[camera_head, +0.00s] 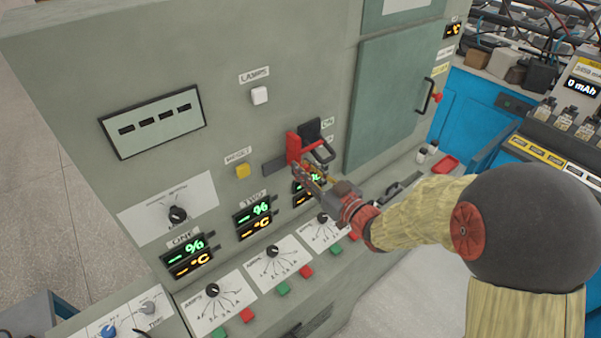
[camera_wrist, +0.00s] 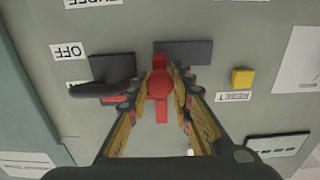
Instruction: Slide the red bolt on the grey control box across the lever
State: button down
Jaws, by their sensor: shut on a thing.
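The grey control box (camera_head: 225,80) fills much of the head view. Its red bolt (camera_head: 293,146) sits on the front panel, between a dark track plate (camera_head: 273,168) on its left and the black lever (camera_head: 322,153) on its right. In the wrist view the red bolt (camera_wrist: 160,86) is central, with the lever (camera_wrist: 95,88) on the left and the dark plate (camera_wrist: 195,52) on the right. My gripper (camera_head: 302,168) is at the bolt. In the wrist view my gripper (camera_wrist: 160,78) has a finger on each side of the bolt and is shut on it.
A yellow reset button (camera_head: 243,171) and a white lamps button (camera_head: 260,95) are on the same panel. Displays and dials (camera_head: 272,251) lie below. A green door with a black handle (camera_head: 426,96) is to the right.

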jog(key=shift+d, duration=0.15)
jog(key=c, duration=1.6)
grip_release()
jog(key=shift+w+d, duration=0.1)
jog(key=shift+w, duration=0.05)
jog(key=v, duration=1.2)
